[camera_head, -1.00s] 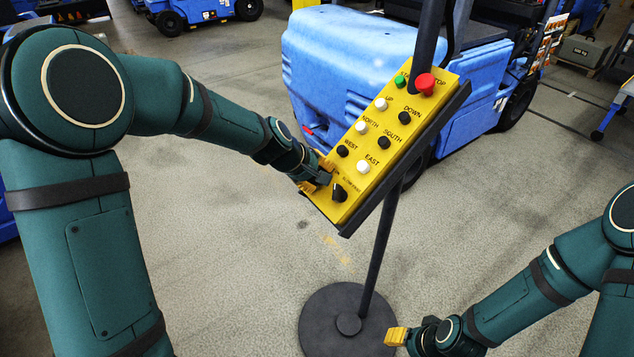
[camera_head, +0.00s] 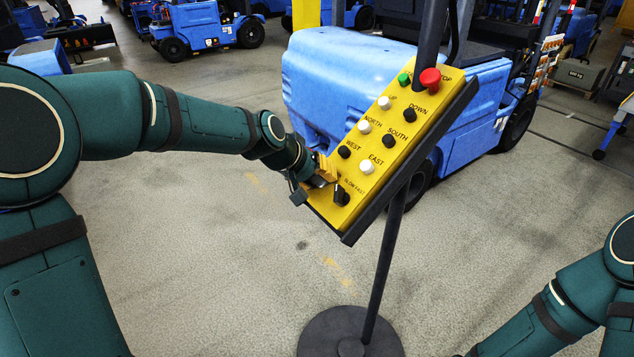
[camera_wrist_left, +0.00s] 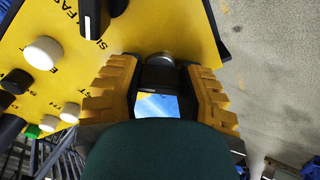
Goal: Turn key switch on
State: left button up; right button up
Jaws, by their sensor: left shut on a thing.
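The yellow control panel (camera_head: 375,150) is tilted on a dark post. My left gripper (camera_head: 323,172) is at its lower left corner, beside the slow/fast knob (camera_head: 341,194). It hides the key switch in the head view. In the left wrist view the yellow fingers stand either side of a dark piece with a round silvery collar (camera_wrist_left: 161,58) against the panel, seemingly the key switch. The gripper is shut on it; the grip itself is partly hidden. The slow/fast knob (camera_wrist_left: 93,18) is apart from the fingers. My right gripper is out of view.
White and black push-buttons, a green button (camera_head: 404,79) and a red stop button (camera_head: 430,78) line the panel. The post stands on a round dark base (camera_head: 330,330). A blue vehicle (camera_head: 335,85) is behind. The floor at left is clear.

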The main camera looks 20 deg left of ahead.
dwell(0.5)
pick_arm(q)
jog(key=o, duration=1.2)
jog(key=v, duration=1.2)
